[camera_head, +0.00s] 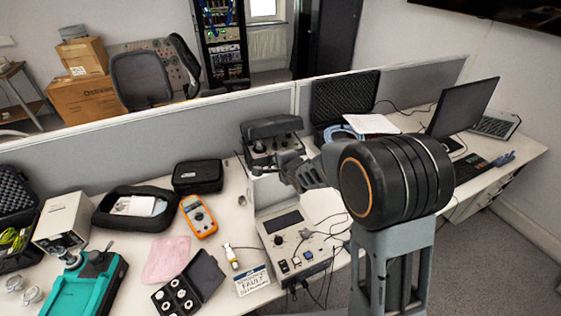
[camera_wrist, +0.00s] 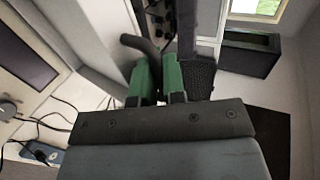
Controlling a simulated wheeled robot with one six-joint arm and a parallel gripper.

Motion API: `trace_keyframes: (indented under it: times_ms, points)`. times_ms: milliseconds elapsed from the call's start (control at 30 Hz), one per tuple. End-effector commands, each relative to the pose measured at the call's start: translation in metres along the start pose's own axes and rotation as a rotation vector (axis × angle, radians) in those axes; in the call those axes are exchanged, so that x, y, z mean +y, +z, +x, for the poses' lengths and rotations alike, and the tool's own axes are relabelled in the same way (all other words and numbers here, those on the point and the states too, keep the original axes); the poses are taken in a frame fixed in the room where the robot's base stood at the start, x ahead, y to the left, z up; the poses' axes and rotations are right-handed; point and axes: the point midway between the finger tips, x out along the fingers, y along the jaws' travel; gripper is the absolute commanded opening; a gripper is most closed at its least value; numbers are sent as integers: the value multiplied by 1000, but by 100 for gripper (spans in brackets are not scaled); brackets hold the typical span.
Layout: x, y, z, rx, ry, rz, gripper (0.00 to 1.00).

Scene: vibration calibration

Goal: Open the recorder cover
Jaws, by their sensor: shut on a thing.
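The recorder (camera_head: 262,158) stands at the back of the desk against the partition, with knobs on its top panel. Its dark grey cover (camera_head: 272,127) is tilted up above the panel, and knobs show beneath it. My gripper (camera_head: 288,163) is at the recorder's front right. In the wrist view its green fingers (camera_wrist: 159,82) are close together beside a dark curved bar (camera_wrist: 141,44), which looks like part of the cover. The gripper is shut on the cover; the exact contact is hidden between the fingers.
An instrument with a screen (camera_head: 287,235) stands in front of the recorder, with cables beside it. An open foam-lined case (camera_head: 347,97) is to the right, a black case (camera_head: 198,176) to the left. The grey partition (camera_head: 110,143) runs behind.

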Motion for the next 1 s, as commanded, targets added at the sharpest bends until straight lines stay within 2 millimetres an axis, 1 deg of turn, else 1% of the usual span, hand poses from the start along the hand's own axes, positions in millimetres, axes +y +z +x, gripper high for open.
trace_keyframes:
  times_ms: [67,100,167,200,433,567,667,1000]
  points:
    - [2,0,0,-1,6,-7,0]
    - [2,0,0,-1,6,-7,12]
    - [2,0,0,-1,6,-6,18]
    - [2,0,0,0,5,-5,20]
    - [2,0,0,0,5,-2,20]
    - [1,0,-8,1,3,-1,20]
    - [1,0,-22,1,1,-1,20]
    - [-2,0,-90,0,-2,-4,20]
